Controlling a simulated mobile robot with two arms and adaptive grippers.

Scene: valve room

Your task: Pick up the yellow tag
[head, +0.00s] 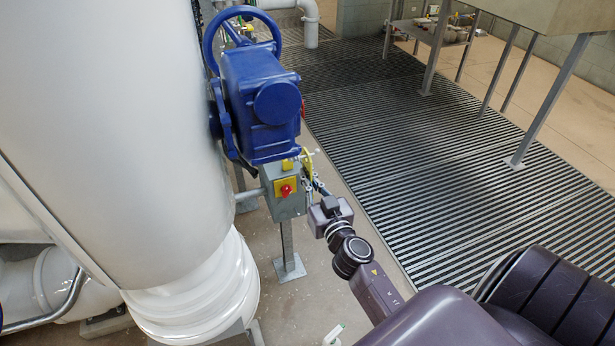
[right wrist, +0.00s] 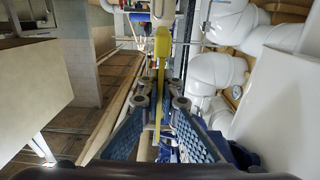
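The yellow tag (head: 307,160) shows as a small yellow piece just right of the grey switch box, below the blue actuator. In the right wrist view the yellow tag (right wrist: 162,45) stands upright, seen nearly edge-on, at the tips of my right gripper. My right gripper (head: 314,183) reaches up to it from the lower right. In the right wrist view its fingers (right wrist: 161,80) draw together on both sides of the tag and look shut on it. The exact contact is small and partly hidden. My left gripper is not in view.
The grey switch box (head: 285,192) with a red knob on a yellow plate stands on a post close left of my gripper. The blue valve actuator (head: 262,100) is above it. A large white pipe (head: 110,110) fills the left. Open grating (head: 430,170) lies to the right.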

